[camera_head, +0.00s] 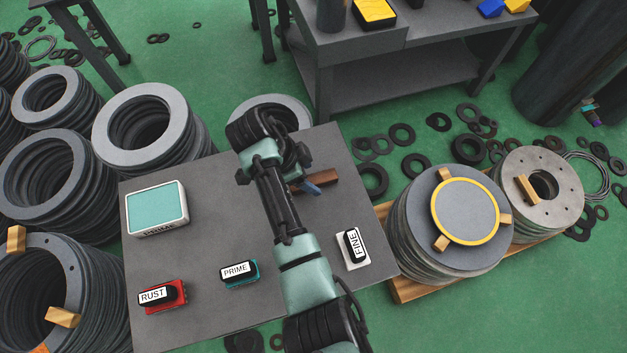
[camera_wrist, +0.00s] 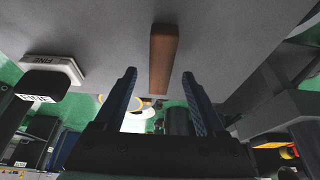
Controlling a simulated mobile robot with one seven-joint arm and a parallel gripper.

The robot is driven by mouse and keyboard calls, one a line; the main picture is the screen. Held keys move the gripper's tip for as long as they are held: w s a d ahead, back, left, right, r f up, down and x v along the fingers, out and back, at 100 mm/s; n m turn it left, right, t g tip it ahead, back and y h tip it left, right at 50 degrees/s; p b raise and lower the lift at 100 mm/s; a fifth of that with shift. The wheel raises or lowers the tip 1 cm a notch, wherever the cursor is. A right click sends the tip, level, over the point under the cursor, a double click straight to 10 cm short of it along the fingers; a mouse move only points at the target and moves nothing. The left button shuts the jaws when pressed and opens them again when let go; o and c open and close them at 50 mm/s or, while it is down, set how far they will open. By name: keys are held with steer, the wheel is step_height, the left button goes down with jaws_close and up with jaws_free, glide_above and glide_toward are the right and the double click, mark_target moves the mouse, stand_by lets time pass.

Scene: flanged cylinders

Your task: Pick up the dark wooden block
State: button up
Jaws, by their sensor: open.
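The dark wooden block (camera_head: 327,182) is a narrow brown bar lying on the grey tabletop, right of my forearm in the head view. My arm hides part of it there. In the wrist view the block (camera_wrist: 163,50) runs lengthwise near the middle, with its near end between the two blue fingertips. My gripper (camera_wrist: 159,75) is open and empty, with a finger on each side of the block's line and gaps to both. In the head view one blue finger of my gripper (camera_head: 312,188) shows beside the block. The remaining gap to the block is hard to tell.
The grey table (camera_head: 230,215) also holds a teal-topped pad (camera_head: 157,207), a red RUST stamp (camera_head: 160,296), a teal PRIME stamp (camera_head: 240,272) and a white FINE stamp (camera_head: 353,248). Stacked flange rings (camera_head: 450,220) stand right of it. The tabletop around the block is clear.

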mark_target(310, 180)
steer(key=shift+x, duration=0.8)
jaws_close()
steer(key=shift+r, duration=0.1)
step_height(310, 180, up, 10)
steer(key=p, duration=0.3)
steer(key=shift+a, duration=0.1)
